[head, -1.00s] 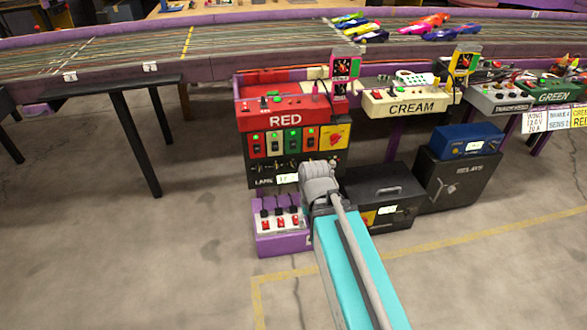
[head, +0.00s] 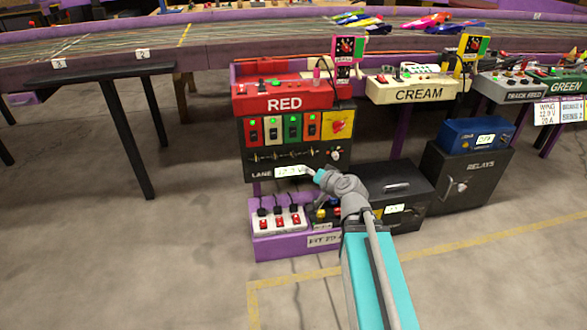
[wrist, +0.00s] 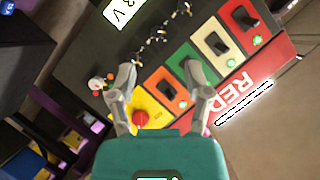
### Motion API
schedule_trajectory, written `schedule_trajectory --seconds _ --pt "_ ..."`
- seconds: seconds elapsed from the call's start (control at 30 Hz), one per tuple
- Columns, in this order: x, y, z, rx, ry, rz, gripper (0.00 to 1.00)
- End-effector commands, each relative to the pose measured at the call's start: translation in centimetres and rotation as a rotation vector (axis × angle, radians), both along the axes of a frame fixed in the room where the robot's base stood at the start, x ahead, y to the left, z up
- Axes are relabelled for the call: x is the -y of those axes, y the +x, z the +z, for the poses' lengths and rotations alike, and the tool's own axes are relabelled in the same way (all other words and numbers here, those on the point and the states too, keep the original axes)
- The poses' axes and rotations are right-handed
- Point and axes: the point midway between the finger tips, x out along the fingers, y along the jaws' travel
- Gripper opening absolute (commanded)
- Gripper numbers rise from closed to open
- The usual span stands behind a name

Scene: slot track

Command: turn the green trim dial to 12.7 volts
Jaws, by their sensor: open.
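The black panel under the red RED box (head: 283,103) carries a row of small trim dials along its lower part. The dial below the green switch (head: 292,128), which I take for the green trim dial (head: 292,155), is small and dark; its setting is not legible. In the wrist view this dial (wrist: 160,33) lies beyond my fingertips, in line with the green switch (wrist: 194,67). My gripper (wrist: 160,72) is open and empty, its fingers spread over the orange and green switches. In the head view my gripper (head: 314,172) is beside the lane display (head: 290,171), whose digits are unclear.
A yellow plate with a red knob (head: 337,124) and a white-and-red knob (head: 335,154) sit at the panel's right. A purple box with red switches (head: 279,222) stands below. A black case (head: 400,187) is right of my arm.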

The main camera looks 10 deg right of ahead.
Motion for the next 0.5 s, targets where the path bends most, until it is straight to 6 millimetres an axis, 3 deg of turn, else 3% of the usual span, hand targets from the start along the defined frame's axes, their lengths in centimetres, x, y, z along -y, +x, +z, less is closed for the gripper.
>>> schedule_trajectory --seconds 0.17,0.5 --pt "1.39 0.56 0.13 0.054 0.044 -0.063 0.64" --pt "1.46 0.61 0.35 0.060 0.048 -0.069 0.64"
